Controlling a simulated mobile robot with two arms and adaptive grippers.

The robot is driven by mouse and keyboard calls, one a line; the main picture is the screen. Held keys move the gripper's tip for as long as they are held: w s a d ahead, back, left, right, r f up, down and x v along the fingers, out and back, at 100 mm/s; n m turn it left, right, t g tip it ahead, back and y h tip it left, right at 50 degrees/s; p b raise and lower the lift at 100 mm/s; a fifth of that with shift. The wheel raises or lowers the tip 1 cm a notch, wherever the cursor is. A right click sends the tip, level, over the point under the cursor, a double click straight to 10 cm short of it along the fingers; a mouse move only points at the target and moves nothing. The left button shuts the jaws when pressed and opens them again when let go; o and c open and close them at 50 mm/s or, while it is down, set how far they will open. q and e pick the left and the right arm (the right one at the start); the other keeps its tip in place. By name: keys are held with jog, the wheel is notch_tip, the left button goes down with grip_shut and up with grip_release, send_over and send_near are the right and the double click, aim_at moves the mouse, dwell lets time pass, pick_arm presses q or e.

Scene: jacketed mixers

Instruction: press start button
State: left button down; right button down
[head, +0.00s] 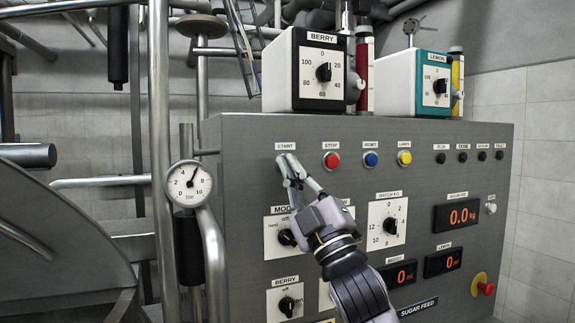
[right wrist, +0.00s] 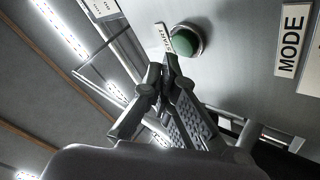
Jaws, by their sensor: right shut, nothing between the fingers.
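The green start button (right wrist: 186,40) shows in the right wrist view, set in a metal ring next to its START label (right wrist: 163,37). In the head view the START label (head: 285,146) is at the panel's upper left, and the button below it is hidden by my right gripper (head: 286,162). My right gripper is shut and empty, with its fingertips close to the panel. In the right wrist view the fingertips (right wrist: 166,62) are just beside the button's lower left edge. I cannot tell whether they touch it. My left gripper is not in view.
The grey control panel (head: 240,200) also has a red STOP button (head: 331,160), a blue button (head: 371,159) and a yellow button (head: 404,158) to the right. The mode knob (head: 287,237) is below my gripper. A gauge (head: 189,183) and pipes stand at left.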

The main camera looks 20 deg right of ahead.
jog(key=shift+w, duration=0.1)
dwell(0.3)
jog(key=shift+w, duration=0.35)
jog(key=shift+w, duration=0.4)
dwell(0.6)
jog(key=shift+s, duration=0.85)
jog(key=shift+s, duration=0.1)
jog(key=s, duration=0.4)
jog(key=shift+s+a+p, duration=0.1)
jog(key=shift+s+p, duration=0.25)
jog(key=shift+s, duration=0.05)
dwell(0.8)
